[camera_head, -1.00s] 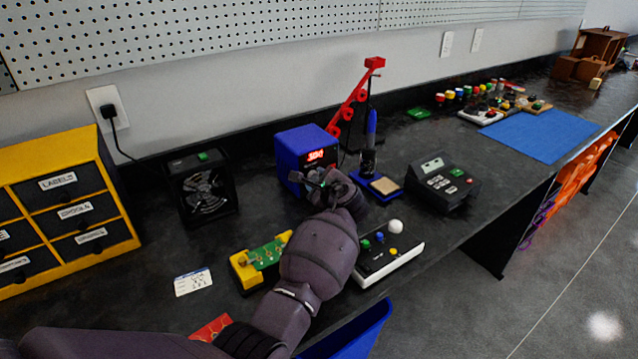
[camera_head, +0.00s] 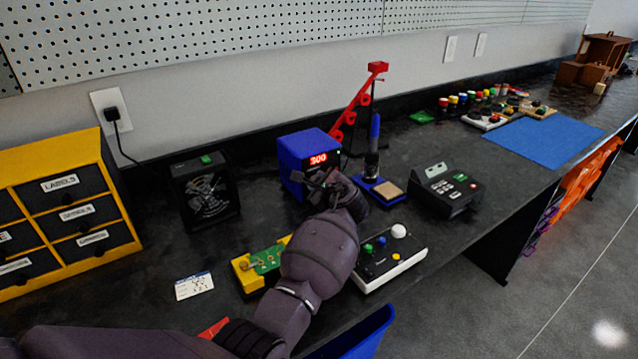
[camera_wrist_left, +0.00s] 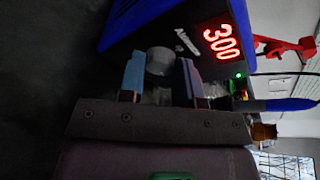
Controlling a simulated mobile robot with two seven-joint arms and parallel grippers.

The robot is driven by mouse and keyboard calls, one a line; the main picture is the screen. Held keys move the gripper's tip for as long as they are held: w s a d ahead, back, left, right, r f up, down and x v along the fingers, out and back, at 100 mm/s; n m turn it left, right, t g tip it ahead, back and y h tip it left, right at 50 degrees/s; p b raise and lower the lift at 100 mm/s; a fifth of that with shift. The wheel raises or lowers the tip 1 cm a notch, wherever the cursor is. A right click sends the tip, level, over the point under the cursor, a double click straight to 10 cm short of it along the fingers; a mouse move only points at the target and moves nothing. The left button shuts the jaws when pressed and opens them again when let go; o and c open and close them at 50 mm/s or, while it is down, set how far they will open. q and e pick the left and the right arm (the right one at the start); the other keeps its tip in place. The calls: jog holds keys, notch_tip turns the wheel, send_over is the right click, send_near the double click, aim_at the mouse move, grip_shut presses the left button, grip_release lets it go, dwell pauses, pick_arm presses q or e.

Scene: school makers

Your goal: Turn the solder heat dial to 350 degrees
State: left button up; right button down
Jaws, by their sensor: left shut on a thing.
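The blue solder station (camera_head: 303,150) stands at the middle of the bench, its red display (camera_head: 318,159) reading 300. The display also reads 300, turned sideways, in the left wrist view (camera_wrist_left: 221,42). My left gripper (camera_head: 326,180) is at the lower front of the station. In the left wrist view its two fingers (camera_wrist_left: 160,80) are shut on the grey round dial (camera_wrist_left: 160,60), one on each side. The dial is hidden behind my gripper in the head view. Any marks on the dial are not visible. My right gripper is not in view.
The soldering iron stand (camera_head: 374,150) is just right of the station. A black fan (camera_head: 207,195) stands to the left. A button box (camera_head: 395,260), a yellow circuit-board holder (camera_head: 250,275) and a grey keypad device (camera_head: 446,190) lie around my left arm.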

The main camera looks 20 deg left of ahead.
pick_arm(q)
jog(key=shift+r+m+p, duration=0.35)
jog(key=shift+m+p, duration=0.05)
jog(key=shift+p, duration=0.1)
jog(key=shift+w+m+g+y+p, duration=0.1)
jog(key=shift+m+g+y+p, duration=0.2)
jog(key=shift+m+g+p, duration=0.15)
jog(key=shift+f+m+p, duration=0.1)
jog(key=shift+m+p, duration=0.3)
jog(key=shift+m, duration=0.15)
jog(key=shift+f+m+g+y, duration=0.15)
jog(key=shift+m+g+y, duration=0.15)
jog(key=shift+m+g, duration=0.2)
jog(key=shift+d+p, duration=0.1)
jog(key=shift+p, duration=0.25)
jog(key=shift+f, duration=0.1)
